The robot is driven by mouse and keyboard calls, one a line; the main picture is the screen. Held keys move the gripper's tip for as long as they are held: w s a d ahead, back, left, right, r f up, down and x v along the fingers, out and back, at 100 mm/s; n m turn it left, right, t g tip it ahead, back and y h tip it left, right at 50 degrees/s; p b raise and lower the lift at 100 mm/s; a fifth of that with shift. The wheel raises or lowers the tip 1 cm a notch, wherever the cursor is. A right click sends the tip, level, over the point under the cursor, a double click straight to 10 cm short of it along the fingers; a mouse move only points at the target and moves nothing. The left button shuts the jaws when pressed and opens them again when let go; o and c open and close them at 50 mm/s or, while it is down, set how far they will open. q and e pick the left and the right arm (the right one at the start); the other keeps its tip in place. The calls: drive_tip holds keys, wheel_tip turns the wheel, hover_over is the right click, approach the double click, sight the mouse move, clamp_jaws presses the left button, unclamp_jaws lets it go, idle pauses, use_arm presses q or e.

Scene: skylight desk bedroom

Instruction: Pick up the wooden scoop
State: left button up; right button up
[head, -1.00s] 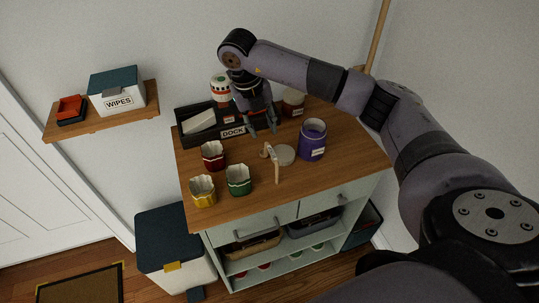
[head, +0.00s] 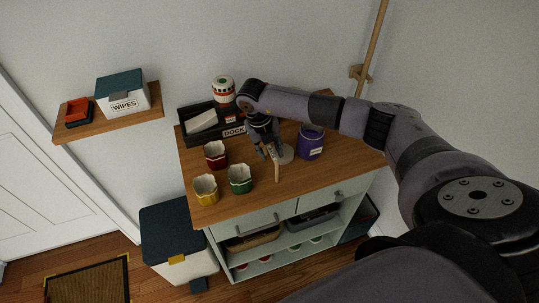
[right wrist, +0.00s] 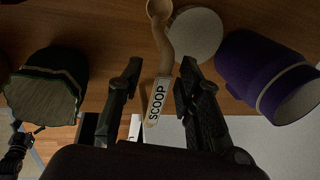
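The wooden scoop (head: 277,174) lies on the wooden top of the cabinet, its handle toward the front edge. In the right wrist view its pale handle (right wrist: 158,103), labelled SCOOP, runs between my fingers and its bowl (right wrist: 159,8) is at the top. My right gripper (head: 265,155) is just over the scoop, partly hiding it in the head view. In the right wrist view the right gripper (right wrist: 161,72) is open, with a gap on both sides of the handle. A dark mechanical shape at that view's left edge may be my left gripper; its fingers are unclear.
A pale round disc (head: 285,154) lies close beside the scoop, and a purple canister (head: 311,143) stands right of it. Red (head: 215,155), green (head: 240,179) and yellow (head: 206,190) cups stand to the left. A black DOCK tray (head: 203,140) is behind.

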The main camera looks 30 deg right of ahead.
drive_tip(key=shift+c, duration=0.3)
clamp_jaws()
wheel_tip(320, 180, up, 20)
drive_tip(key=b, duration=0.3)
drive_tip(key=shift+b, duration=0.4)
